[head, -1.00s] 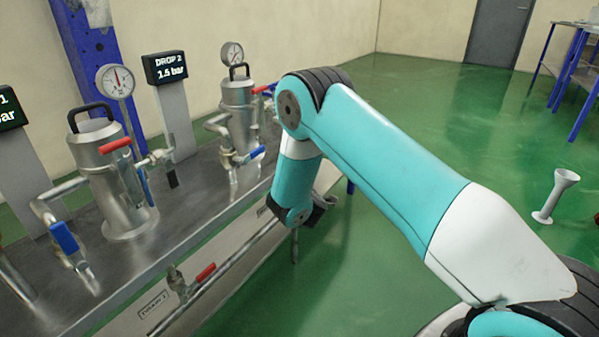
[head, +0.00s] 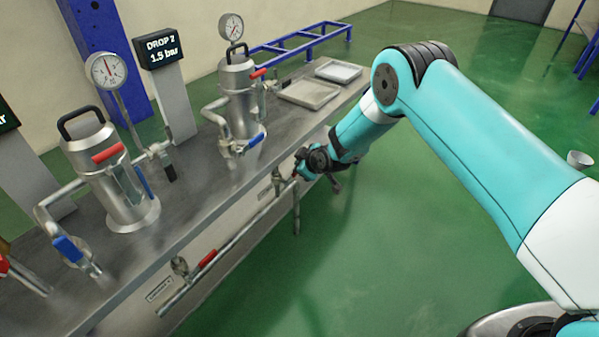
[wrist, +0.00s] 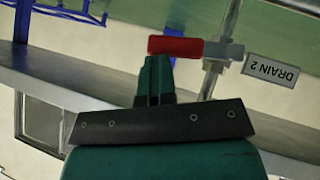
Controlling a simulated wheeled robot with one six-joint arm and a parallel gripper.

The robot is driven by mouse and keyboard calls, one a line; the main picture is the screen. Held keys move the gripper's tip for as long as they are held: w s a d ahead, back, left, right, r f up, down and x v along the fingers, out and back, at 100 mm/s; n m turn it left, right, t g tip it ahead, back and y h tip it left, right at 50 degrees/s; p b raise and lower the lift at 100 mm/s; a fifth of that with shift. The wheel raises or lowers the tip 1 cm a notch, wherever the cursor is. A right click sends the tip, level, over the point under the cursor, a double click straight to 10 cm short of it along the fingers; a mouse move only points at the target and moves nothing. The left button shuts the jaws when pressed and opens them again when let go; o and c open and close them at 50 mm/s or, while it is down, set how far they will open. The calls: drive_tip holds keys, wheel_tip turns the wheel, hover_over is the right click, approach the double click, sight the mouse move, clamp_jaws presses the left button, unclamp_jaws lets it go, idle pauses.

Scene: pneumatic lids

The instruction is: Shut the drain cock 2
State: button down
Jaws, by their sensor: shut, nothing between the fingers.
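The drain cock 2 shows in the wrist view as a red lever (wrist: 176,46) on a metal valve body (wrist: 222,51), beside an upside-down "DRAIN 2" label (wrist: 270,71). The lever points left from the body, roughly across the visible pipe. My gripper (wrist: 156,62) is shut and empty, its teal fingertips overlapping the lever's lower edge in that view; I cannot tell whether they touch. In the head view my gripper (head: 299,160) is at the bench's front edge, beside the drain pipework (head: 277,181). The lever of drain cock 2 is not clear there.
The steel bench (head: 185,205) carries two metal canisters with gauges, blue and red levers. Another red drain lever (head: 207,259) sits on the front pipe at left. Shallow trays (head: 310,94) lie at the bench's far end.

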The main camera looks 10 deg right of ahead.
drive_tip(key=shift+w+f, duration=0.2)
drive_tip(key=shift+f, duration=0.2)
drive_tip(key=shift+w+d+f, duration=0.1)
drive_tip(key=shift+w+d, duration=0.05)
idle(0.4)
drive_tip(key=p+v, duration=0.4)
drive_tip(key=v, duration=1.3)
drive_tip(key=shift+d+r, duration=0.25)
drive_tip(key=shift+d, duration=0.15)
